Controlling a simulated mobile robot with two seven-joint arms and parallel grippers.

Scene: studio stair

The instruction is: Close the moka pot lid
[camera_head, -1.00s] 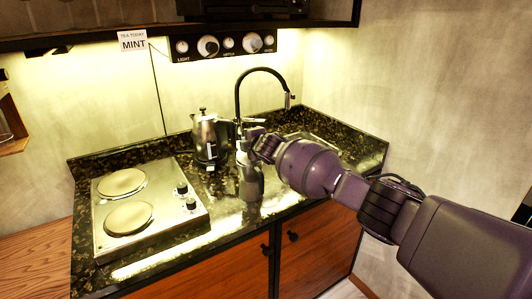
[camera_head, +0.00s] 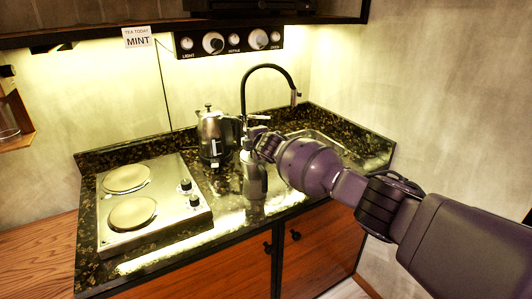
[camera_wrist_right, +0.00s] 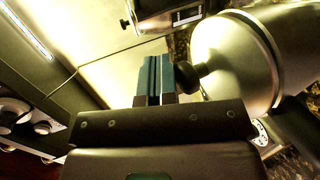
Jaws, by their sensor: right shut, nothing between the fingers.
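The moka pot (camera_head: 254,183) is a metal pot standing on the counter near its front edge, right of the hob. My right gripper (camera_head: 256,143) is at the top of it and hides much of the lid in the head view. In the right wrist view the pot's round silver lid (camera_wrist_right: 228,60) fills the right, with its black knob (camera_wrist_right: 188,77) pointing left. The lid looks down on the body, but I cannot tell if it is fully seated. My right gripper's teal fingers (camera_wrist_right: 153,80) are shut and empty, close beside the knob; contact is unclear. My left gripper is not in view.
A kettle (camera_head: 212,136) stands behind and left of the pot. A two-plate hob (camera_head: 160,222) lies to the left. A black tap (camera_head: 270,68) arches behind the gripper, with a sink (camera_head: 330,142) at the right. A knob panel (camera_head: 228,43) hangs above.

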